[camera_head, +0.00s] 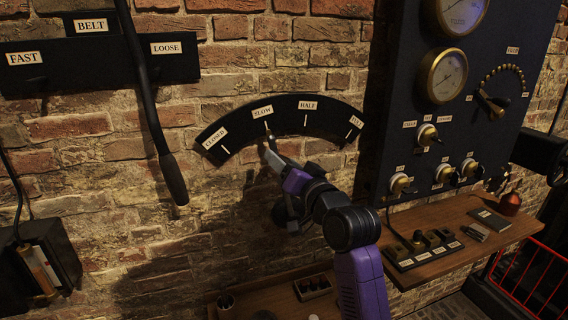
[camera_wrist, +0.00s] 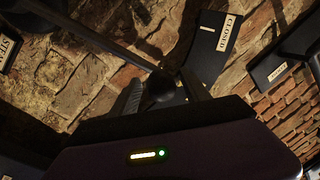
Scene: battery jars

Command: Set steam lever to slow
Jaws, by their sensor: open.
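The black arc-shaped steam plate (camera_head: 285,122) is on the brick wall, with labels CLOSED, SLOW, HALF and a partly readable one at the right. My gripper (camera_head: 271,148) is in front of the arc, just below the SLOW label (camera_head: 263,112). In the wrist view, a thin dark lever (camera_wrist: 110,46) runs in from the upper left to a black ball knob (camera_wrist: 160,86). The knob sits between the open fingers of my gripper (camera_wrist: 163,90); contact cannot be told. The CLOSED label (camera_wrist: 228,33) is near the right finger. My arm hides much of the lever in the head view.
A long dark belt lever (camera_head: 150,100) hangs left of the arc, under the FAST, BELT and LOOSE labels. A dark gauge panel (camera_head: 400,110) stands close at the right. A wooden shelf (camera_head: 455,240) with switches is below it. The wall between is bare.

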